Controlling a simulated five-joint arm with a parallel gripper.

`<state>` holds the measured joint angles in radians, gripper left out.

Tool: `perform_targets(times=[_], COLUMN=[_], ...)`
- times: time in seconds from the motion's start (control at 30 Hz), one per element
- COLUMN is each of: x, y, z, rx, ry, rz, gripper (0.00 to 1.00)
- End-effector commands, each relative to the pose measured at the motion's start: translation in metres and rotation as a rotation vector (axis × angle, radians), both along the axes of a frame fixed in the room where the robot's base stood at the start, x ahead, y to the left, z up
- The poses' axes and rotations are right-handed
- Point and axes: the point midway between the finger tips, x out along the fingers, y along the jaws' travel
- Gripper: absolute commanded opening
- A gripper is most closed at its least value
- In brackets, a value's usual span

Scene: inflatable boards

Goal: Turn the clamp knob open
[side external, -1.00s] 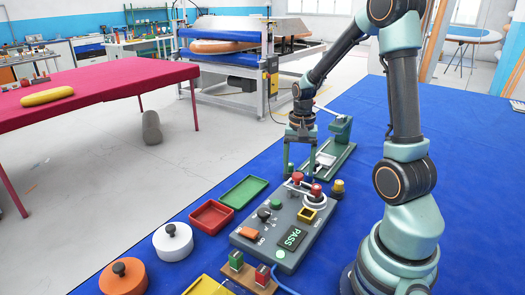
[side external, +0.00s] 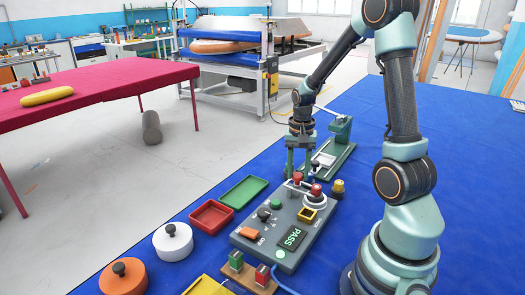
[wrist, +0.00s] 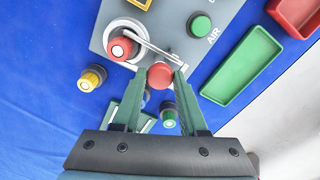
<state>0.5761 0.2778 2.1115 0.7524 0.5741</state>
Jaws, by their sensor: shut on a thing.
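A round red knob (side external: 297,177) stands at the far end of the grey control panel (side external: 262,222); I take it for the clamp knob. In the wrist view the red knob (wrist: 160,75) sits between my two green fingertips. My gripper (wrist: 159,72) is shut on it, with a finger on either side. In the side view my gripper (side external: 298,170) points down over the panel's far end. A thin pale bar (wrist: 150,46) runs close beside the knob. My fingers hide part of the knob's lower body.
A red button in a white ring (wrist: 120,45) is close by, with a yellow knob (wrist: 92,78) beside the panel. A small green-topped knob (wrist: 168,115) lies under my wrist. Green (side external: 244,191) and red (side external: 211,216) trays sit left of the panel.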

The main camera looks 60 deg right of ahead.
Motion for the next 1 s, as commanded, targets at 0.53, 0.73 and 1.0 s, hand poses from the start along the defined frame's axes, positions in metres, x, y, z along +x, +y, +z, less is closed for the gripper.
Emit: perform_targets(times=[0.53,0.73,1.0], x=[0.0004,0.0004,0.0006], y=[-0.0004,-0.0005,-0.0005], z=[0.0007,0.0008,0.0009], rx=[-0.001,-0.001,-0.002], ry=[0.0,0.0,-0.001], rz=[0.394,0.584,0.84], gripper=[0.0,0.0,0.0])
